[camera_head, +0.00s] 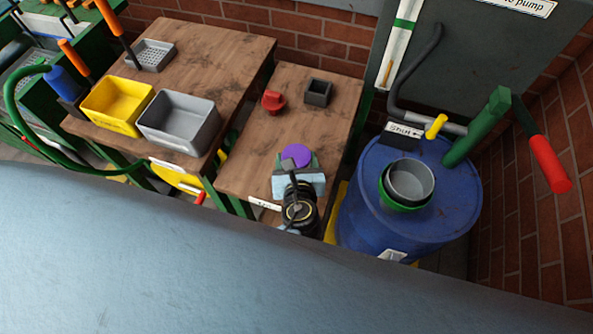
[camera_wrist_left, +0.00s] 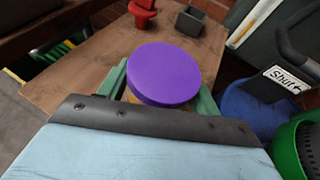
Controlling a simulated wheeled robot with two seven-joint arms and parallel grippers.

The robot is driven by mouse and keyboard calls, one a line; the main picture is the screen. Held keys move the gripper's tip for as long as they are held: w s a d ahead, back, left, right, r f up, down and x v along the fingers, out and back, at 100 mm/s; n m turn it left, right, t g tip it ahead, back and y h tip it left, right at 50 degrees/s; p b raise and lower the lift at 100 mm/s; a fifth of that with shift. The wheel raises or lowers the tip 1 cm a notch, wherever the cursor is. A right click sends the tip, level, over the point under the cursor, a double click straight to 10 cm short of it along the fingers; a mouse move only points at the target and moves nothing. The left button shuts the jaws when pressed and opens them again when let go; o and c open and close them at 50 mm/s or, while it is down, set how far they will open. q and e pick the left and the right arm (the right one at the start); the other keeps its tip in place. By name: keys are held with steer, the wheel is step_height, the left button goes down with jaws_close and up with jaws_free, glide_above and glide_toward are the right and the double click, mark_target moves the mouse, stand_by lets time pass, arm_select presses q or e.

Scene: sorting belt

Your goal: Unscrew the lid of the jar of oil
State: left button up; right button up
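The jar's round purple lid (camera_head: 297,154) is near the front of the right-hand wooden table. It also shows large in the left wrist view (camera_wrist_left: 164,74). The jar's body is almost wholly hidden under the lid and behind the gripper; a little yellow shows below the lid's rim. My left gripper (camera_head: 298,165) is at the lid, with one green finger on each side of it. The lid hides the fingertips, so I cannot tell whether they touch the lid or jar. My right gripper is not in view.
A red part (camera_head: 273,101) and a dark square holder (camera_head: 318,92) stand farther back on this table. A blue drum (camera_head: 360,190) with a grey bowl (camera_head: 410,179) is to the right. Yellow (camera_head: 117,104) and grey (camera_head: 178,121) bins are on the left table.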

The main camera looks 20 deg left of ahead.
arm_select(q)
steer(key=c, duration=0.8)
step_height(320, 180, up, 9)
steer(key=p, duration=0.3)
steer(key=shift+r+p, duration=0.2)
steer(key=shift+p, duration=0.15)
steer(key=shift+r, duration=0.4)
steer(key=shift+w+a+r+m+t+h+b, duration=0.2)
steer(key=shift+a+r+m+h+b, duration=0.55)
steer(key=shift+a+r+b, duration=0.6)
steer(key=shift+w+a+r+m+t+h+b, duration=0.15)
steer(key=shift+w+a+r+m+h+b, duration=0.2)
steer(key=shift+a+r+m+h+b, duration=0.85)
steer(key=shift+w+a+r+m+t+h+b, duration=0.2)
steer(key=shift+a+r+h+b, duration=0.25)
steer(key=shift+a+r+b, duration=1)
steer(key=shift+a+r+p, duration=0.2)
steer(key=shift+r+p, duration=0.25)
steer(key=shift+r, duration=0.2)
